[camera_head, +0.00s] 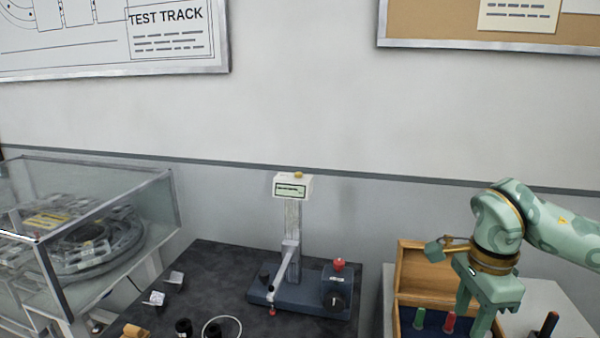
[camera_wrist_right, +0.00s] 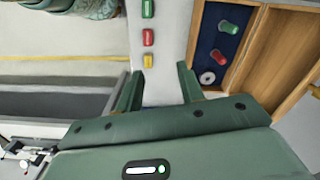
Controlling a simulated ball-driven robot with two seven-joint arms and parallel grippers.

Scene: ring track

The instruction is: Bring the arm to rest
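My right gripper (camera_head: 474,318) hangs fingers down at the open wooden box (camera_head: 427,278) at the lower right of the head view. In the right wrist view its two fingers (camera_wrist_right: 160,90) stand well apart, with nothing visible between them. The box, with its blue lining (camera_wrist_right: 208,52), lies right of the fingers in that view. A green handle (camera_head: 419,319) and a red handle (camera_head: 449,322) show in the box. My left gripper is in neither view.
A grey stand with a small display (camera_head: 293,187) is on the dark mat (camera_head: 215,262). A glass case (camera_head: 95,190) stands at the left. A white ring (camera_head: 222,325) lies near the front. The wall space above the stand is clear.

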